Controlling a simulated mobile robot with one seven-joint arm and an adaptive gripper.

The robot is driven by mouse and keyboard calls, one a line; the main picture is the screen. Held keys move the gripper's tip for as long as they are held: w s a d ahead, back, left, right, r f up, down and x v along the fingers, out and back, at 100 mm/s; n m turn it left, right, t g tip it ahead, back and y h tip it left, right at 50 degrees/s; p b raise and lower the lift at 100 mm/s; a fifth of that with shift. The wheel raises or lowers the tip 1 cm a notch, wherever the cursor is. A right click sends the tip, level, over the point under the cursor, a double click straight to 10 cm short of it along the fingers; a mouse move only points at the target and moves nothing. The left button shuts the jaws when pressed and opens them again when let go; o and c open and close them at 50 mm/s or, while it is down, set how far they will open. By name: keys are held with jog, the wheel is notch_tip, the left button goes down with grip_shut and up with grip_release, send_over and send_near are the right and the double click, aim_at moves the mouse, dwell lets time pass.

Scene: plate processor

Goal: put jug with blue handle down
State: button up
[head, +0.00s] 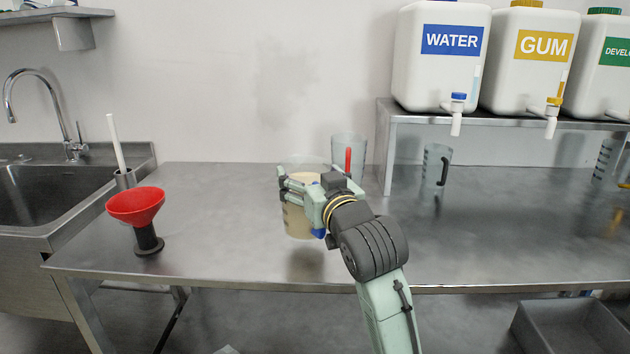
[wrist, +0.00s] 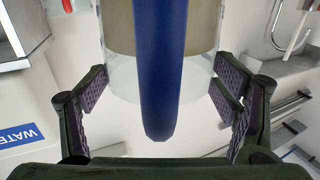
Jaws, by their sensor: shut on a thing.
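The jug with the blue handle (head: 297,222) is clear and partly filled with a beige liquid. My gripper (head: 303,188) is shut on it from the right and front, and hides part of it. The jug looks roughly upright over the steel table (head: 215,215), with a dark shadow or reflection below it and seemingly a gap under its base. In the wrist view the blue handle (wrist: 162,75) runs down the middle between my two fingers (wrist: 160,100), which sit at either side of the jug's body.
A red funnel (head: 136,203) on a black stand is at the left, beside the sink (head: 30,195). A red-handled jug (head: 340,148) stands behind, and a black-handled jug (head: 432,165) under the shelf (head: 500,120) with the labelled tanks. The table between funnel and held jug is clear.

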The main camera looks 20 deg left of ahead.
jog(key=shift+w+a+f+p, duration=0.3)
jog(key=shift+w+f, duration=0.3)
jog(key=shift+f, duration=0.25)
jog(key=shift+w+a+f+p, duration=0.25)
jog(key=shift+w+f, duration=0.3)
jog(key=shift+f, duration=0.5)
jog(key=o, duration=1.9)
jog(key=b+v, duration=0.2)
jog(key=v, duration=1)
jog(key=shift+a+r+b, duration=0.1)
jog(key=shift+r+b, duration=0.05)
jog(key=shift+b, duration=0.2)
